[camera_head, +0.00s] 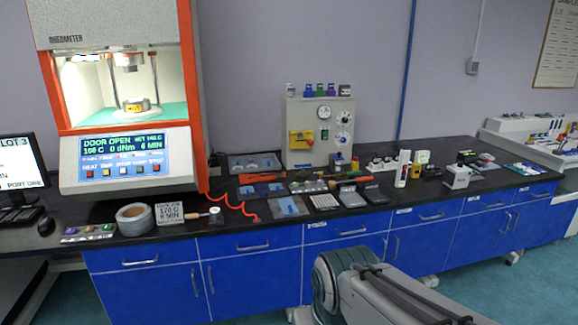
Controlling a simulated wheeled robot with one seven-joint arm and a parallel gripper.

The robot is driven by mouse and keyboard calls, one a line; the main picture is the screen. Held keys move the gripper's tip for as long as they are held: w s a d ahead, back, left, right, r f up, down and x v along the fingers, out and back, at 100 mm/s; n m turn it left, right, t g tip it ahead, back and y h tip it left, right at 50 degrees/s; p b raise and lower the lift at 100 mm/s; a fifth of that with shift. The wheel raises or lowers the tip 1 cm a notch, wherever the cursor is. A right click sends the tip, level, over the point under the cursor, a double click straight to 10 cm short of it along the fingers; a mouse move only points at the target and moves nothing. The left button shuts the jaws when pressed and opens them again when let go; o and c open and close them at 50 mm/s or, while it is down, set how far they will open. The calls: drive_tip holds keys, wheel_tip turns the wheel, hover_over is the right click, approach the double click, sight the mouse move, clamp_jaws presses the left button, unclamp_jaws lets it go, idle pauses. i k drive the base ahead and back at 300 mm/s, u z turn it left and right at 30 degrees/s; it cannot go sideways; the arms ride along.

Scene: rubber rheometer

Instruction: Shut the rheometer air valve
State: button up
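The rheometer (125,150) stands on the left of the black bench, its chamber lit and open. Its display reads "DOOR OPEN". To its right a beige panel (300,108) stands upright, with round gauges (343,119) on its right side. A yellow block with red parts (301,139), which looks like the air valve, is on the panel's left side. The setting of its handle is too small to tell. My arm shows at the bottom right, well short of the panel; my gripper is not in view.
In front of the panel the bench holds trays, tools, a keypad (325,201) and small boxes. A tape roll (135,218) and a sign (169,213) stand by the front edge at left. A monitor (20,165) is far left. Blue cabinets (255,285) fill the front below.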

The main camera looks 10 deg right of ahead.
sight(302, 165)
drive_tip(key=z, duration=0.4)
drive_tip(key=i, duration=0.7)
drive_tip(key=z, duration=0.65)
drive_tip(key=i, duration=1.25)
drive_tip(key=u, duration=0.6)
drive_tip(key=i, duration=0.75)
drive_tip(key=u, duration=0.45)
